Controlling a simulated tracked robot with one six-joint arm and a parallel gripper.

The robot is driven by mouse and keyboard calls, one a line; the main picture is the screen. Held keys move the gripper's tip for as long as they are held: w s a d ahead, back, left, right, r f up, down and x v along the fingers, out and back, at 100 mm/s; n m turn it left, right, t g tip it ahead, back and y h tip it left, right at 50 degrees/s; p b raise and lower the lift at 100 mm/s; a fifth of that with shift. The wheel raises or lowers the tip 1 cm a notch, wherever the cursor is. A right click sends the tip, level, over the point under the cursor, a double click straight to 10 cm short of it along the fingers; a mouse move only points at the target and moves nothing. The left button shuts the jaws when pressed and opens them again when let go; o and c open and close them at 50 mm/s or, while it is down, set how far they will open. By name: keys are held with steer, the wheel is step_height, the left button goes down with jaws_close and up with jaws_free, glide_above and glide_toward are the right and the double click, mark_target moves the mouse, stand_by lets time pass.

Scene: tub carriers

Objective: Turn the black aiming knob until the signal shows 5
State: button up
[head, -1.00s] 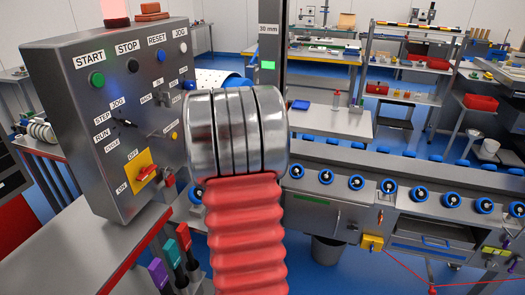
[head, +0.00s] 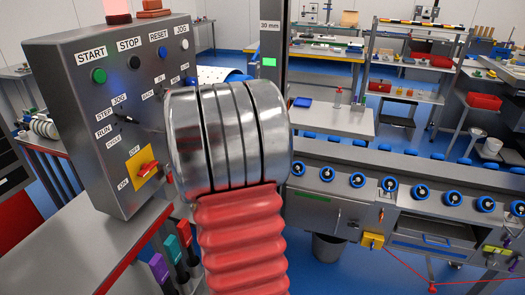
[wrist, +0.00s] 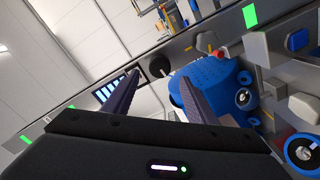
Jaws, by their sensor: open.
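A dark round knob (wrist: 157,67), which looks like the black aiming knob, is on a grey face in the wrist view. Beside it is a dark panel with pale blue bars (wrist: 116,88), perhaps the signal display; I cannot read a number on it. My gripper (wrist: 160,78) is open, its two dark fingers apart. The knob appears in the gap between the fingertips, beyond them, with no contact visible. In the head view my own wrist and red sleeve hide the gripper, and I cannot make out the knob there.
A blue tub-like object (wrist: 208,84) is close behind the right finger. In the head view a grey control box (head: 110,120) stands at left, near my arm. A conveyor with blue rollers (head: 389,184) runs right. A yellow unit (head: 372,241) sits below, near a red beam.

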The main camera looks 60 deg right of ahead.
steer(key=s+a, duration=0.1)
steer(key=a, duration=0.6)
stand_by(0.6)
